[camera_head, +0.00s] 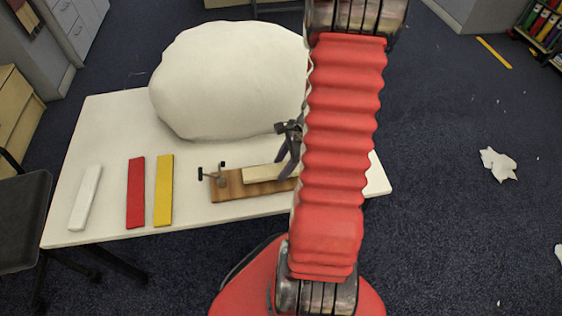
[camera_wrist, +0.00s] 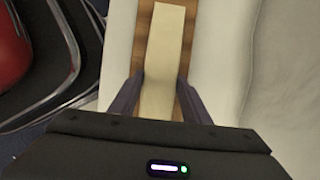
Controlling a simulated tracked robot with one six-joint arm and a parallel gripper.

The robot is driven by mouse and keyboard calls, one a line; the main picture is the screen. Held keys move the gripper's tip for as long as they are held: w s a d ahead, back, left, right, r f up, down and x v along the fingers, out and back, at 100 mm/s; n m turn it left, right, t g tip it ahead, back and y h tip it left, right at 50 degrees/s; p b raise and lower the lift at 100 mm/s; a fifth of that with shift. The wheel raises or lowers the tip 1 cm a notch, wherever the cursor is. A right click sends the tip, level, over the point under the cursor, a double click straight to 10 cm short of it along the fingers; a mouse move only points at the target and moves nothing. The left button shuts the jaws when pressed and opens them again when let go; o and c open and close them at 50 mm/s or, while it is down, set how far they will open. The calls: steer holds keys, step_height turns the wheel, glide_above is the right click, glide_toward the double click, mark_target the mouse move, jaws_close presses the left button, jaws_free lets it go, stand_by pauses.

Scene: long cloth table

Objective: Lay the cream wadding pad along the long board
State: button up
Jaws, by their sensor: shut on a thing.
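The long brown wooden board (camera_head: 228,189) lies on the table, with its right part hidden behind my arm. It shows as brown edges beside the pad in the wrist view (camera_wrist: 143,35). The cream wadding pad (camera_head: 258,174) is over the board and lined up along it. In the wrist view the pad (camera_wrist: 166,45) runs lengthwise between my fingers. My gripper (camera_wrist: 160,80) is shut on the pad's sides near its lower end in that view. In the head view my gripper (camera_head: 284,166) is partly hidden by my arm. I cannot tell whether the pad touches the board.
A dark metal fitting (camera_head: 219,174) stands at the board's left end. A large white rounded bundle (camera_head: 225,80) fills the table's back. White (camera_head: 86,198), red (camera_head: 136,194) and yellow (camera_head: 163,190) strips lie at the left. The table (camera_head: 112,125) is bare between strips and bundle.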

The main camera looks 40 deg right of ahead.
steer(key=shift+f, duration=0.7)
steer(key=o, duration=1.2)
steer(key=shift+r, duration=0.1)
steer(key=v, duration=1.3)
steer(key=shift+s+d+r, duration=0.15)
steer(key=shift+d+r, duration=0.05)
